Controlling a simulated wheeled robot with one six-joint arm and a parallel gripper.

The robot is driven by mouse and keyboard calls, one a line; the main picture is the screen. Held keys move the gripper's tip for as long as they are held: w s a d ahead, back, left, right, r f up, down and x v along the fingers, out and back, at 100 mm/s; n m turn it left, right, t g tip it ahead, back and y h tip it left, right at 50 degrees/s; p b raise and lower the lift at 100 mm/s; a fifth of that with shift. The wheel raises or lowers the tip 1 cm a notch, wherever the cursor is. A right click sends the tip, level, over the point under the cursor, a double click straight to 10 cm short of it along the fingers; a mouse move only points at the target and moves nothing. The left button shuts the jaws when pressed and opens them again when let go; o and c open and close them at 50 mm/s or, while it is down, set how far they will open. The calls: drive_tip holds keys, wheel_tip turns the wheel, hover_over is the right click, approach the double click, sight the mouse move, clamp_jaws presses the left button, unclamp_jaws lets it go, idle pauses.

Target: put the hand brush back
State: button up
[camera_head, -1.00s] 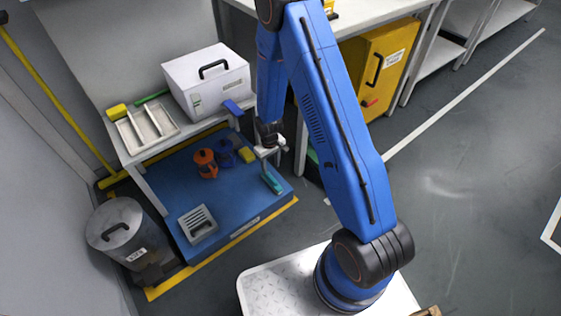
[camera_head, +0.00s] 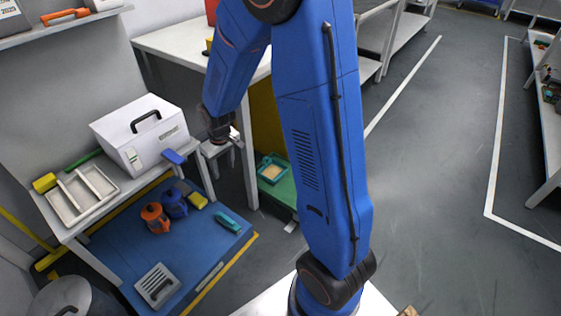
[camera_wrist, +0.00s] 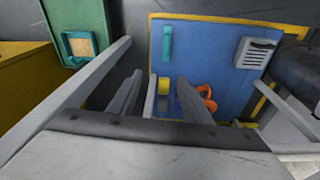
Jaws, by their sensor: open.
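A small teal, long object that looks like the hand brush (camera_head: 228,221) lies on the blue platform (camera_head: 110,252) near its right front edge. It also shows in the wrist view (camera_wrist: 166,43); its bristles cannot be made out. My gripper (camera_head: 224,150) is open and empty, above and behind the brush, near the right end of the low shelf. In the wrist view my gripper's fingers (camera_wrist: 157,97) stand apart with nothing held between them. A teal tray with a tan inside (camera_head: 272,170) rests on a green surface to the right.
An orange jug (camera_head: 154,218), a blue jug (camera_head: 174,204), a yellow block (camera_head: 197,201) and a grey slotted piece (camera_head: 157,286) stand on the platform. A white case (camera_head: 140,135) and a divided tray (camera_head: 82,194) are on the shelf. Table legs stand near my gripper.

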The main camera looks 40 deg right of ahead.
drive_tip(key=s+d+r, duration=0.1)
drive_tip(key=s+r, duration=0.4)
drive_tip(key=r, duration=0.4)
drive_tip(key=s+d+r+m+t, duration=0.1)
drive_tip(key=s+r, duration=0.6)
drive_tip(key=s, duration=0.5)
drive_tip(key=s+d+r+m+t, duration=0.1)
drive_tip(key=s+d+r+t, duration=0.1)
drive_tip(key=s+r, duration=0.6)
drive_tip(key=s, duration=0.4)
drive_tip(key=shift+s+d, duration=0.15)
drive_tip(key=shift+s, duration=0.25)
